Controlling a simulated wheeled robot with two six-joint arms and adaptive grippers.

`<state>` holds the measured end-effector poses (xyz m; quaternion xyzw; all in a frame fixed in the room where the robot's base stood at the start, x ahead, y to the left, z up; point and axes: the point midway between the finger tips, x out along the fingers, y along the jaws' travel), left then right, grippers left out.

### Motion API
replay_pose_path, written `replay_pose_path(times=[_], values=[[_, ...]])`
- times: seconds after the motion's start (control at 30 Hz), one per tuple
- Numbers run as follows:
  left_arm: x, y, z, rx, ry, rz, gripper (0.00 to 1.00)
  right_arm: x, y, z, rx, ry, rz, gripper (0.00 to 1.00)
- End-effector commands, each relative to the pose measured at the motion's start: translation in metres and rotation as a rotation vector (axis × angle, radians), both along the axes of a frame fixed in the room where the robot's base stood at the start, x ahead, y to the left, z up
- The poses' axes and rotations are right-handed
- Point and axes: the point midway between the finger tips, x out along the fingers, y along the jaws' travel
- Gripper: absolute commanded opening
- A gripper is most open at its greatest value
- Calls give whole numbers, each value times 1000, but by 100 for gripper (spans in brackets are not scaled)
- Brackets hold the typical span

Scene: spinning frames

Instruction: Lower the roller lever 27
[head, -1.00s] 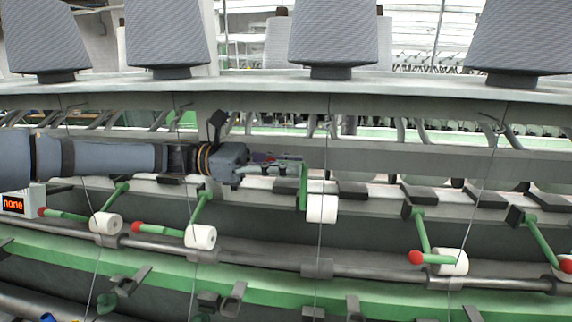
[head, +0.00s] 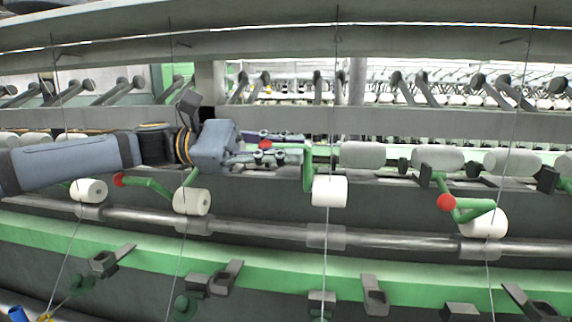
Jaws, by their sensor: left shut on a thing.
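My left gripper (head: 290,152) reaches in from the left, with its fingers shut around the green handle of a roller lever (head: 307,175). The lever's red knob (head: 265,145) shows beside the fingers; part of the handle is hidden by them. The lever's white roller (head: 329,191) hangs at its lower end, above the grey shaft, and I cannot tell whether it touches. No number 27 is readable on any lever. My right gripper is not in view.
Neighbouring levers with red knobs (head: 119,180) and (head: 446,202) and white rollers (head: 191,201) stand on both sides. A grey shaft (head: 400,243) and green rail (head: 270,262) run below. Thin upright threads cross the front. A grey beam (head: 270,40) spans the top.

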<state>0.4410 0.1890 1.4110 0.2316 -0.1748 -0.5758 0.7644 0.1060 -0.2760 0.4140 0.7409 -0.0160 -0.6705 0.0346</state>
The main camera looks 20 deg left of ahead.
Motion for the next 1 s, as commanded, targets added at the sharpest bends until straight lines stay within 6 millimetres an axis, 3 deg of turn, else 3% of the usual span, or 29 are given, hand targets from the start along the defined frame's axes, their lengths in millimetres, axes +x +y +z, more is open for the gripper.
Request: replay_pose_path(times=[0.37,0.4,0.57,0.87,1.0], values=[[-1,0,-1,5,-17,1,0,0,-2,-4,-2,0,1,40],[-1,0,-1,5,-17,1,17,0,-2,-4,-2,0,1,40],[-1,0,-1,5,-17,1,36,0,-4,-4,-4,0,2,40],[-1,0,0,6,-16,2,36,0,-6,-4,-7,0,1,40],[-1,0,16,11,-15,4,36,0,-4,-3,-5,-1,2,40]])
